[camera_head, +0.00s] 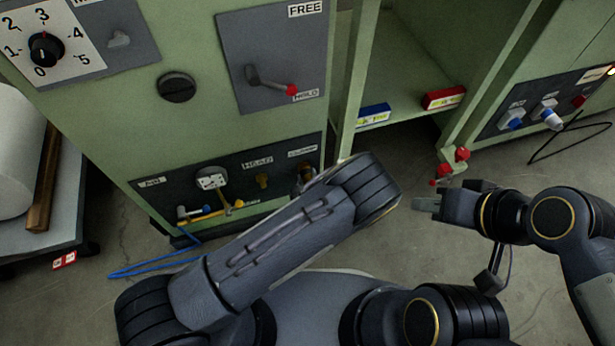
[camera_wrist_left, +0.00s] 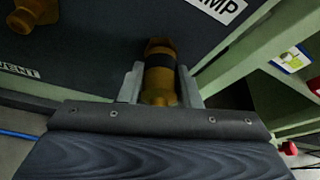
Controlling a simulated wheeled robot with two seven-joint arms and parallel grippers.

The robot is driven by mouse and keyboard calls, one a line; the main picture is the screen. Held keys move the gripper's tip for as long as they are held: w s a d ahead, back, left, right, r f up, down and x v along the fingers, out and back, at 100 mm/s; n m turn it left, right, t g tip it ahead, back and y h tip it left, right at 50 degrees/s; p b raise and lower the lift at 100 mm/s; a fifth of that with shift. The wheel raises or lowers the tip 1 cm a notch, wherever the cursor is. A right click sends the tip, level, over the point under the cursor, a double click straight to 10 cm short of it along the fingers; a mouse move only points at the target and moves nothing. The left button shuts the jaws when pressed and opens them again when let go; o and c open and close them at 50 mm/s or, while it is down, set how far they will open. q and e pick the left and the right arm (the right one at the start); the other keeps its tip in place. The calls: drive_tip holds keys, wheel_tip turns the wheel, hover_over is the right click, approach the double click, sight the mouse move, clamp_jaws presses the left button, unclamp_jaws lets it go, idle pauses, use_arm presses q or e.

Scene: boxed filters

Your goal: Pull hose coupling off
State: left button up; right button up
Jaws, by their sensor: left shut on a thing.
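In the left wrist view, a yellow-brass coupling (camera_wrist_left: 160,72) with a dark band stands out from the dark panel (camera_wrist_left: 85,55), under a label ending in "MP". My left gripper (camera_wrist_left: 160,90) is shut on it, one grey finger on each side. In the head view my left gripper (camera_head: 307,180) is at the right-hand port of the lower panel, mostly hidden by my forearm. Whether a hose hangs from this coupling cannot be seen. My right gripper (camera_head: 427,206) is away to the right above the floor; its finger gap is unclear.
Another brass fitting (camera_head: 262,180) sits at the middle port. Yellow fittings and a blue hose (camera_head: 150,268) are at the left port and floor. A blue box (camera_head: 374,115) and a red box (camera_head: 444,98) lie on the shelf. Red knobs (camera_head: 462,154) stick out near my right gripper.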

use_arm(q)
drive_tip(key=shift+s+d, duration=0.3)
drive_tip(key=shift+s, duration=0.5)
drive_tip(key=shift+s+d, duration=0.25)
drive_tip(key=shift+s, duration=0.6)
drive_tip(key=shift+s+d, duration=0.3)
drive_tip(key=shift+s, duration=0.5)
drive_tip(key=shift+s, duration=0.2)
